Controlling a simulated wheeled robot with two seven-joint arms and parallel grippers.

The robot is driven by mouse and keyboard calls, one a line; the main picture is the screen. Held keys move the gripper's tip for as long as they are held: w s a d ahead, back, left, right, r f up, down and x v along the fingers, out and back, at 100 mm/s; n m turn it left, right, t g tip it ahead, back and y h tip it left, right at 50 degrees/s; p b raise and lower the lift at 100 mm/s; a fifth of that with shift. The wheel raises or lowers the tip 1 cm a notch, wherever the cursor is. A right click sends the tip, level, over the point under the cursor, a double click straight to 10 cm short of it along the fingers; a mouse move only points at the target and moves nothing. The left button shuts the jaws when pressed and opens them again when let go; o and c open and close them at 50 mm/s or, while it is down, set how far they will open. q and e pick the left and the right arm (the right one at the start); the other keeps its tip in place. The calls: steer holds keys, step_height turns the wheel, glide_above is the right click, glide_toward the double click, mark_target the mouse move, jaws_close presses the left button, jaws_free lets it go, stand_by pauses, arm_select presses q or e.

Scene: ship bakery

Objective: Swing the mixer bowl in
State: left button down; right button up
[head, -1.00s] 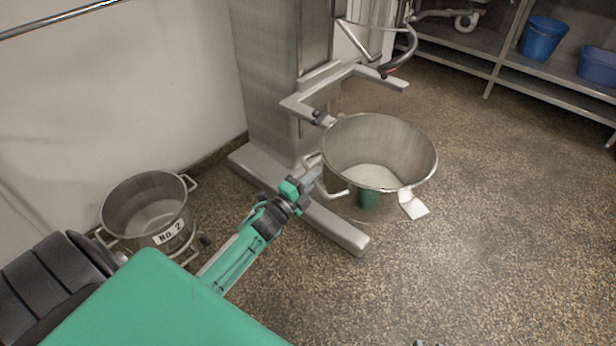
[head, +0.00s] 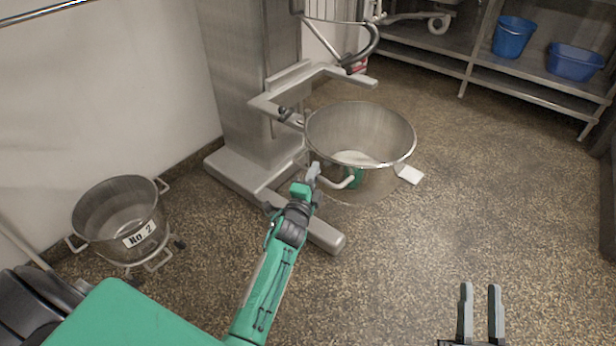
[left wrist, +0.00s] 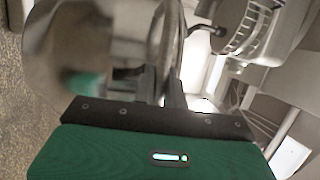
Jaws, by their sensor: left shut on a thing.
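My left gripper (head: 315,173) is shut on the bowl's handle at the near left side. The left wrist view shows the blurred steel bowl (left wrist: 110,45) close ahead of the gripper. My right gripper (head: 480,305) is open and empty, low at the right.
The mixer column (head: 235,80) stands on floor legs (head: 325,235) beneath the bowl. A second pot (head: 120,215) labelled "No. 2" stands on the floor at left. A steel shelf (head: 425,62) with blue tubs (head: 513,37) is at back right. The floor right of the bowl is clear.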

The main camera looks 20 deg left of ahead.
arm_select(q)
steer(key=shift+w+d, duration=0.1)
steer(key=shift+d, duration=0.1)
arm_select(e)
steer(key=shift+d+r, duration=0.15)
steer(key=shift+r, duration=0.15)
arm_select(q)
steer(key=c, duration=1.5)
jaws_free()
steer(key=shift+o, duration=0.2)
